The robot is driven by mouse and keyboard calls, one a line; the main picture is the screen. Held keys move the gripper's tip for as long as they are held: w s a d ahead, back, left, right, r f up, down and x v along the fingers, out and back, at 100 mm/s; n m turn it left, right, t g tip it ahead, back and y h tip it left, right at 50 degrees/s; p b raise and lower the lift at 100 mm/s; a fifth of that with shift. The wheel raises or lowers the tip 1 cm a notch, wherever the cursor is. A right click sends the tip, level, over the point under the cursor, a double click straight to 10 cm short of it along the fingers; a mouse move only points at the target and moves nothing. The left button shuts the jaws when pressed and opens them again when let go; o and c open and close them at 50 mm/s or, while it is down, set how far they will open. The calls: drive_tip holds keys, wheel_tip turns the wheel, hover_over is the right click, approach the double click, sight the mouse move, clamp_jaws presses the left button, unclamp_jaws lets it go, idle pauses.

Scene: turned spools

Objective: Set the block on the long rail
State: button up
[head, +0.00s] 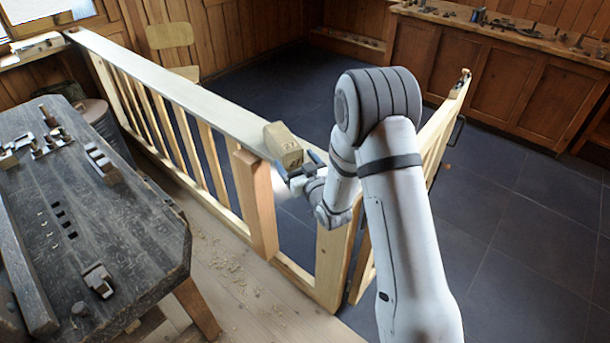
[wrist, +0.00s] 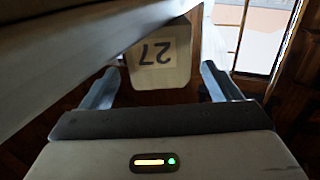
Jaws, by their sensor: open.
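The block (head: 284,146) is a pale wooden piece with a dark number on its end face. In the head view it is at the near right part of the long rail (head: 175,88), the flat pale top of the slatted railing. The picture suggests it rests on the rail, but its underside is hidden. In the wrist view the block (wrist: 160,58) shows its face marked 27, upside down, between my fingers. My gripper (head: 298,164) is open at the block's near end, with a gap on each side in the wrist view (wrist: 160,72).
A dark workbench (head: 95,225) with tools stands at left. A gate (head: 445,130) stands open behind my arm. A wooden cabinet (head: 490,75) with small items on top lines the back. The tiled floor (head: 530,230) at right is clear.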

drive_tip(key=s+d+r+h, duration=0.1)
drive_tip(key=d, duration=0.2)
drive_tip(key=s+d+r+m+g+h, duration=0.1)
drive_tip(key=s+d+r+h, duration=0.1)
drive_tip(key=d, duration=0.1)
drive_tip(key=s+d+r+g+h+b, duration=0.1)
drive_tip(key=d+r, duration=0.1)
drive_tip(key=d, duration=0.1)
drive_tip(key=shift+s+m+h, duration=0.3)
drive_tip(key=shift+s, duration=0.1)
drive_tip(key=s+d+r+m+g+h, duration=0.1)
drive_tip(key=s+d+r+g, duration=0.1)
drive_tip(key=s, duration=0.7)
drive_tip(key=s+d+r+m+g+h, duration=0.2)
drive_tip(key=s+d+g, duration=0.3)
drive_tip(key=s, duration=0.5)
drive_tip(key=s+d+r+m+g+h, duration=0.1)
drive_tip(key=s+d+r+g, duration=0.2)
drive_tip(key=s, duration=0.7)
drive_tip(key=shift+s+d+r+g, duration=0.25)
drive_tip(key=shift+d+r, duration=0.45)
drive_tip(key=shift+d, duration=0.35)
drive_tip(key=shift+w, duration=0.1)
